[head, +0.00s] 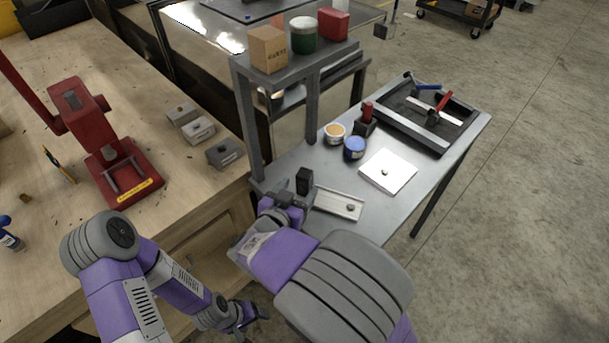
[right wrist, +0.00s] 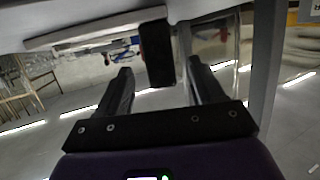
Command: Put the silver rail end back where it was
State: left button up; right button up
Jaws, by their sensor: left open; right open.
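A silver channel-shaped piece with a dark knob, which looks like the silver rail end (head: 326,202), lies on the grey table just right of my right gripper (head: 287,196). A small black block (head: 304,181) stands upright beside that gripper. In the right wrist view the open fingers of my right gripper (right wrist: 160,68) point at the black block (right wrist: 157,50), which shows between and beyond them; I cannot tell if they touch it. My left gripper (head: 252,318) is open and empty, low beside the wooden bench.
The grey table (head: 290,160) also carries a white plate with a knob (head: 392,164), two round tins, a red-handled stamp and a black tray (head: 412,135). A raised shelf (head: 300,62) stands over its left end. The wooden bench (head: 60,230) holds a red press (head: 85,115) and grey knobbed blocks (head: 200,132).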

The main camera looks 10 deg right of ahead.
jog(key=p+v, duration=0.1)
jog(key=v, duration=0.4)
jog(key=shift+s+a+r, duration=0.1)
jog(key=shift+s+a, duration=0.05)
jog(key=shift+s, duration=0.05)
